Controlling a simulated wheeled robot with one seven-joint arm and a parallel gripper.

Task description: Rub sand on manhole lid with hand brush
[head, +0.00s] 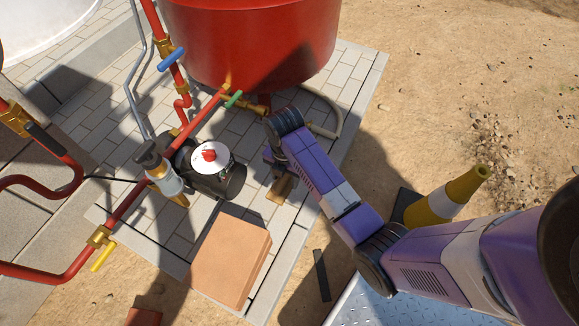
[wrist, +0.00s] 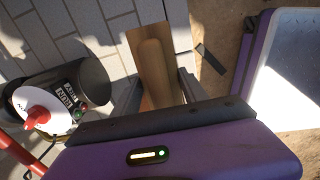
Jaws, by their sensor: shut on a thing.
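My gripper (wrist: 160,92) is shut on a wooden hand brush (wrist: 152,60). The fingers lie on either side of its light wooden handle, and no bristles show. In the head view the brush (head: 281,188) is a small brown shape below the wrist, over the paving beside the pump. A pale metal plate with a raised tread pattern (head: 372,304) lies at the bottom of the head view, partly behind my arm.
A black pump (head: 222,181) with a red knob stands left of my gripper, joined to red pipes (head: 127,204). A red tank (head: 255,40) stands behind. A terracotta block (head: 228,255) lies in front. A yellow-and-white cone (head: 448,198) stands near my arm. Sandy ground lies right.

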